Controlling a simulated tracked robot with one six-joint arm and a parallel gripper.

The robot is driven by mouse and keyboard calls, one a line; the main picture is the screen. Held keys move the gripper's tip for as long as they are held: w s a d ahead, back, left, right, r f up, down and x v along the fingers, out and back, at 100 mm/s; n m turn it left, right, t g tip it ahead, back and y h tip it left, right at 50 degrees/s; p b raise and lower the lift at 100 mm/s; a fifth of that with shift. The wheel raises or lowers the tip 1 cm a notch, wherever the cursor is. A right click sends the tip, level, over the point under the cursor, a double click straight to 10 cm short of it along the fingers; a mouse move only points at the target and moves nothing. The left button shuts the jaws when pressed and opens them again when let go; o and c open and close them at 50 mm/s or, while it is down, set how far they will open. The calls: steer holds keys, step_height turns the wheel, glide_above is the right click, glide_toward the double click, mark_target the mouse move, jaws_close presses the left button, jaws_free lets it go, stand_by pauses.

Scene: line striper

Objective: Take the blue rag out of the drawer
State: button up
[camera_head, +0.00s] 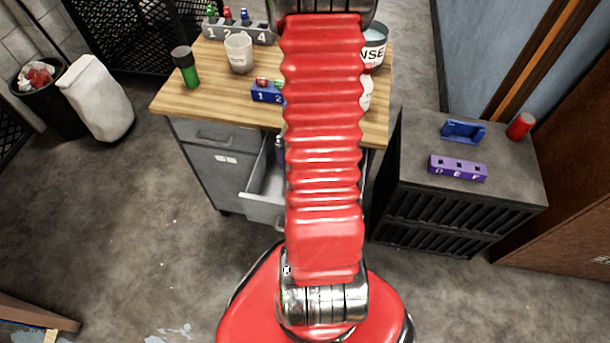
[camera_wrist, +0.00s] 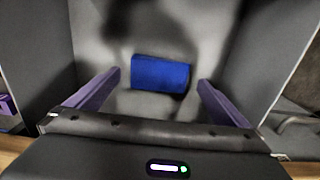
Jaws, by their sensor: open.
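A blue block-like item (camera_wrist: 160,74), which looks like the blue rag, lies on the floor of the grey drawer in the wrist view. My gripper (camera_wrist: 160,92) is open, with one purple finger on each side of the blue item in the picture. No contact between the fingers and the item shows. In the head view the open drawer (camera_head: 262,205) juts out below the wooden worktop, and my red arm covers much of it. The rag and my gripper are hidden there.
The worktop (camera_head: 215,85) holds a white cup (camera_head: 239,53), a green bottle (camera_head: 187,70), a grey numbered rack (camera_head: 240,32) and a blue numbered block (camera_head: 266,92). A dark cabinet (camera_head: 460,210) at right carries a purple lettered block (camera_head: 457,168) and a red cylinder (camera_head: 520,126).

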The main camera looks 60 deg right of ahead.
steer(key=shift+f, duration=1.8)
steer(key=shift+c, duration=0.5)
steer(key=c, duration=0.8)
steer(key=shift+r, duration=0.1)
steer(key=shift+r, duration=4.95)
